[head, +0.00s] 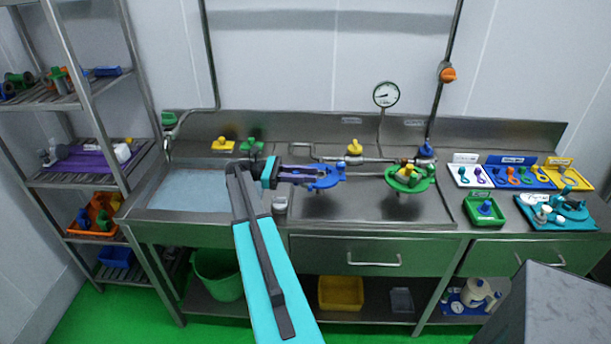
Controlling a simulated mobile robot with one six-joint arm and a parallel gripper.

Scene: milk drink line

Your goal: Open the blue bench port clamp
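The blue bench port clamp (326,179) is on the left end of the pipework over the steel bench, left of the green clamp (408,180). Its left side is partly covered by my gripper. My gripper (308,175) reaches in from the left, with its dark fingertips at the blue clamp's left edge. At this size I cannot tell whether the fingers touch the clamp or how far apart they are. I also cannot tell whether the clamp is closed.
A sink (185,192) is at the left and a shelf rack (100,180) beyond it. A yellow-handled valve (354,148) stands behind the clamps. Trays with small parts, including a blue tray (545,180), lie at the right. A grey block (560,305) stands in the right foreground.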

